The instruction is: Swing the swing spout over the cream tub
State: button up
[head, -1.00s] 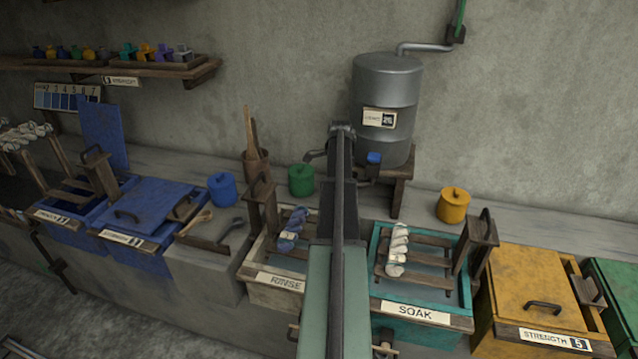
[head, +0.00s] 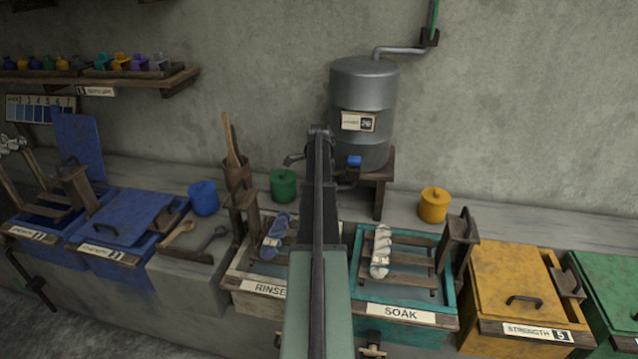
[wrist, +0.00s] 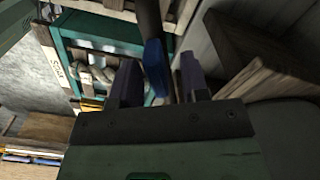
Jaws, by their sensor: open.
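In the wrist view the blue grip (wrist: 154,66) lies between the two fingers of my gripper (wrist: 159,68), which are apart; contact cannot be told. In the head view my own arm hides most of the gripper and part of the spout. The cream tub (head: 262,303), labelled RINSE, stands at front left of my arm, holding a blue-grey skein. Which tub the spout end is over cannot be told.
The teal SOAK tub (head: 403,315) with a white skein stands right of my arm. The drum (head: 364,95) rests on a wooden stand (head: 380,190). A green pot (head: 283,186) and yellow pot (head: 434,205) stand on the ledge. Wooden posts rise beside the tubs.

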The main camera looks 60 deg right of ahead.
notch_tip(320, 180, up, 11)
jog(key=p, duration=1.1)
jog(key=shift+f, duration=0.1)
